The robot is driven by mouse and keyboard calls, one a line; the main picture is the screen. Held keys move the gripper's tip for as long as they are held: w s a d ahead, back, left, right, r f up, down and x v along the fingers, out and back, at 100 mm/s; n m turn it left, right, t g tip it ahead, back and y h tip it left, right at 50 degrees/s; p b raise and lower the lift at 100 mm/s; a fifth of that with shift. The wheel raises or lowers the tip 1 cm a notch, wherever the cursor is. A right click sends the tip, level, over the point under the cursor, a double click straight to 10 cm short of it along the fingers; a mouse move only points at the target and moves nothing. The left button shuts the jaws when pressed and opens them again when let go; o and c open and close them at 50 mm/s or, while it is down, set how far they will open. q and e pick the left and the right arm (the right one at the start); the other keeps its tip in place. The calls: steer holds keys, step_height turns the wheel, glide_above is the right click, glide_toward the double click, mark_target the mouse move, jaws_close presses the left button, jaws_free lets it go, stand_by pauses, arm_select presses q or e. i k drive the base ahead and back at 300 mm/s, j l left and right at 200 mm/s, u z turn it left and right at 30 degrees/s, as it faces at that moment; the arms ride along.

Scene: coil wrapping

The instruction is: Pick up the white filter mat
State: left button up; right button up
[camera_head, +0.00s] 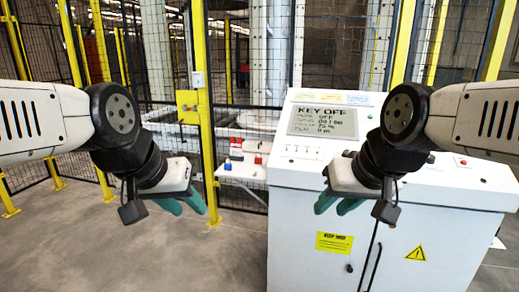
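I cannot make out a white filter mat for certain in the head view. My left gripper (190,211) hangs left of centre, in front of the yellow post, with teal fingers pointing down. A gap shows between its fingers and nothing is seen in it. My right gripper (330,211) hangs in front of the white control cabinet, also with teal fingers. Its fingers look spread and empty.
The white control cabinet (300,235) with a "KEY OFF" screen (323,122) fills the right side. A yellow fence post (206,130) and black mesh stand behind. A low white surface (245,170) carries small red and blue items. Grey floor (70,250) is clear at left.

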mark_target(252, 147)
steer(key=i+j, duration=0.35)
steer(key=i, duration=0.2)
steer(key=i+j, duration=0.4)
steer(key=i, duration=0.2)
steer(key=i+j, duration=0.35)
steer(key=i, duration=0.2)
steer(key=i+j, duration=0.4)
steer(key=i, duration=0.15)
